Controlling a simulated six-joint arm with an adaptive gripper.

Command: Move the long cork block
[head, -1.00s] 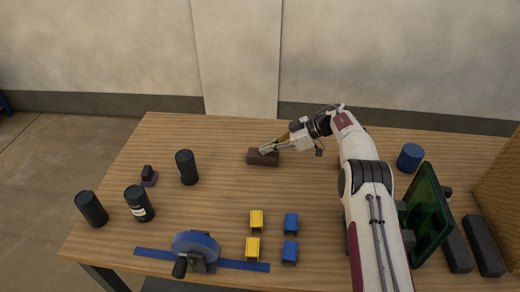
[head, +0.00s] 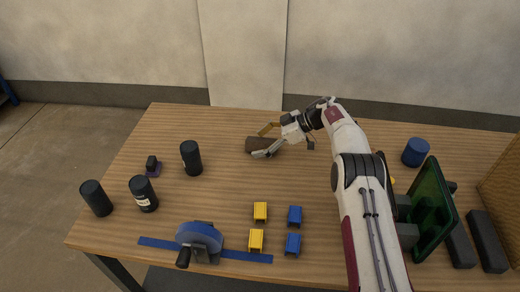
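A long dark brown block (head: 258,143), which looks like the cork block, lies on the wooden table (head: 215,125) near its back middle. My gripper (head: 264,142) is at the block, reaching in from the right. Its fingers are spread apart, one on the far side and one on the near side, with the block between them. The right end of the block is partly hidden by the gripper. I cannot tell whether the fingers touch it.
Several black cylinders (head: 191,158) stand on the left. A blue cylinder (head: 415,152) and a green panel (head: 430,210) stand on the right.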

